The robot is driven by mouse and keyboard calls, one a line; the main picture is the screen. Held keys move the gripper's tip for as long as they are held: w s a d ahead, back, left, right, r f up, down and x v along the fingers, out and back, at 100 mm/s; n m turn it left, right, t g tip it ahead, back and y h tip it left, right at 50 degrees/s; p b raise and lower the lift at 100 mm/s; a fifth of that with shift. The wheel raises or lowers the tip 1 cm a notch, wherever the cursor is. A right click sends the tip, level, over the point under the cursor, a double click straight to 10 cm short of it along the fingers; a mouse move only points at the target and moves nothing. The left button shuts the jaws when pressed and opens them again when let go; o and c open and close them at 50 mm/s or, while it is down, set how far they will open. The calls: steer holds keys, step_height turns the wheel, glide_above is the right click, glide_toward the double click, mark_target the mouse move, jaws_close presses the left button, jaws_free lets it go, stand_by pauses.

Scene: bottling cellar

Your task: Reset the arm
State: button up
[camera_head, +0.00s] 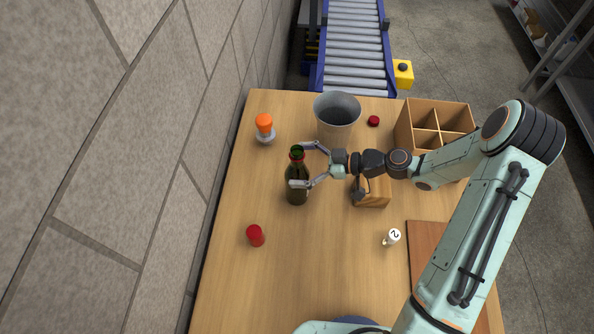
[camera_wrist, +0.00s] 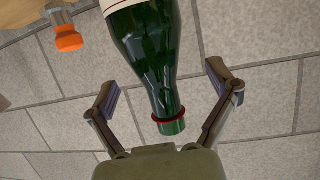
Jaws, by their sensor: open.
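My gripper (camera_head: 298,164) is open, its two fingers spread on either side of a dark green bottle (camera_head: 297,184) that stands upright on the wooden table (camera_head: 310,260). In the wrist view the bottle (camera_wrist: 152,55) shows its neck with a red ring between the open fingers of my gripper (camera_wrist: 163,92). A gap shows between each finger and the neck in that view. The arm reaches in from the right over the table.
Near the bottle are an orange-topped stopper (camera_head: 264,126), a grey bucket (camera_head: 337,112), a wooden block (camera_head: 373,192), and a red cylinder (camera_head: 256,236). A divided wooden box (camera_head: 403,127), dark red cap (camera_head: 373,121), numbered white piece (camera_head: 393,237) and brown board (camera_head: 425,240) lie right. A stone wall (camera_head: 120,150) borders the left.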

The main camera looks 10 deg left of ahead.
steer(key=shift+r, duration=0.25)
stand_by(0.3)
